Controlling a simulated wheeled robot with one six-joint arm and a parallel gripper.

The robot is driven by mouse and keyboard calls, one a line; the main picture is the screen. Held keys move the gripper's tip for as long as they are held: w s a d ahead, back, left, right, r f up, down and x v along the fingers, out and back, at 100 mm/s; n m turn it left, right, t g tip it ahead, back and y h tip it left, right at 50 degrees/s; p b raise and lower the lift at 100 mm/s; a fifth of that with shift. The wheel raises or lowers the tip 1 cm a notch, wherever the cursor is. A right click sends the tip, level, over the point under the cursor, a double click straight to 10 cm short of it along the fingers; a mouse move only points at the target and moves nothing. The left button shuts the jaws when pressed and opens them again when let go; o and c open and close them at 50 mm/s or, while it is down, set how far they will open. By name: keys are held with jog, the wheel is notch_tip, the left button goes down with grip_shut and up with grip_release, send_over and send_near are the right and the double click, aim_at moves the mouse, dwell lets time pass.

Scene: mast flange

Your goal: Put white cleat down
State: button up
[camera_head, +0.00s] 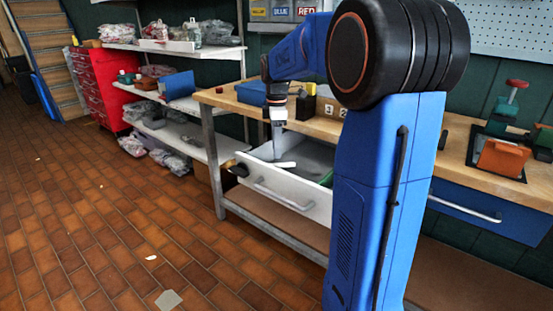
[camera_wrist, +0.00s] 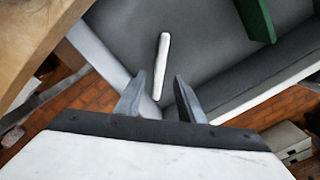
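The white cleat (camera_head: 284,164) is a slim white bar in the open drawer (camera_head: 285,192) under the workbench. In the wrist view the white cleat (camera_wrist: 162,62) shows against the grey drawer floor (camera_wrist: 215,50), with its near end between my fingers in the picture. My gripper (camera_head: 278,152) is over the drawer, pointing down. In the wrist view my gripper (camera_wrist: 157,92) is open, with a gap between each finger and the cleat. I cannot tell exactly how high the fingertips are above the cleat.
A green object (camera_wrist: 257,18) lies in the drawer, right of the cleat. The drawer walls surround my gripper. The wooden bench top (camera_head: 233,101) above carries a blue bin (camera_head: 251,92). An orange block (camera_head: 502,158) stands on the bench at the right. The brick floor is mostly clear.

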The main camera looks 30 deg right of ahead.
aim_at(276, 164)
jog(key=shift+r, duration=2.45)
